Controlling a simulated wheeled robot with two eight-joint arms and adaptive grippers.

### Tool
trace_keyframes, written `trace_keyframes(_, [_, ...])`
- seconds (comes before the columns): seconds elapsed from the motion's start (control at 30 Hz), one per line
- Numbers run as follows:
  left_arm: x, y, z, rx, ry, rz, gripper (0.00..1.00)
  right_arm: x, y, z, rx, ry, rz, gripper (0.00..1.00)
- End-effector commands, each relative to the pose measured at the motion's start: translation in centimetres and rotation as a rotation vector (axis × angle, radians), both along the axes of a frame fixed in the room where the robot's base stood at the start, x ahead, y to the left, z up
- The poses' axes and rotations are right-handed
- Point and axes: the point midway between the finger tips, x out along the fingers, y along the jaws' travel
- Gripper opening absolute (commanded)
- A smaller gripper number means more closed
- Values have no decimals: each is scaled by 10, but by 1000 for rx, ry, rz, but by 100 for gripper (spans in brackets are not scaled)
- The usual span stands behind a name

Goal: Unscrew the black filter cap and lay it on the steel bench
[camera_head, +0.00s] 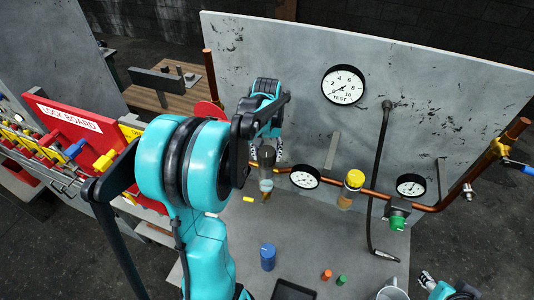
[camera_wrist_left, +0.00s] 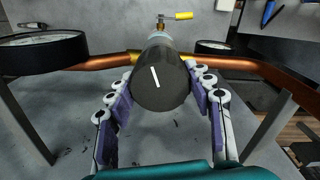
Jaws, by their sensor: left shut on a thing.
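The black filter cap (camera_head: 267,157) sits on top of a filter on the copper pipe, with its clear bowl (camera_head: 266,186) below. In the left wrist view the cap (camera_wrist_left: 160,88) is a dark cylinder with a white line on its end face. My left gripper (camera_wrist_left: 160,70) has its fingers on both sides of the cap and is shut on it. In the head view the left gripper (camera_head: 266,148) is partly hidden behind my arm. The steel bench (camera_head: 315,240) is the grey surface below. My right gripper (camera_head: 445,287) shows only partly at the bottom edge.
A yellow-capped filter (camera_head: 352,188), gauges (camera_head: 305,176) and a green-knobbed valve (camera_head: 398,217) share the pipe. A blue cylinder (camera_head: 267,257), black tray (camera_head: 294,290), small orange and green pieces and a grey mug (camera_head: 392,291) stand at the bench front. The middle bench is mostly clear.

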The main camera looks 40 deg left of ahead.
Motion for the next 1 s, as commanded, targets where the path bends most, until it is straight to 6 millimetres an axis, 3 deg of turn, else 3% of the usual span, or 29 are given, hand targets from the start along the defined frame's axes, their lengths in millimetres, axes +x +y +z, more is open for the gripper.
trace_keyframes(0.27, [-2,-1,-1,-2,6,64,12,0,0,-1,0,0,0,40])
trace_keyframes(0.3, [-2,-1,-1,-2,6,63,57,0,0,-1,0,0,0,40])
trace_keyframes(0.37, [-2,-1,-1,-2,6,63,73,0,0,-1,0,0,0,40])
trace_keyframes(0.4, [-2,-1,-1,-3,4,63,76,0,0,-1,0,0,0,40])
trace_keyframes(0.77, [-1,-1,4,-1,2,62,76,0,0,-1,0,0,0,40])
trace_keyframes(1.0, [-1,-1,46,-1,2,62,76,0,0,-1,0,0,0,40])
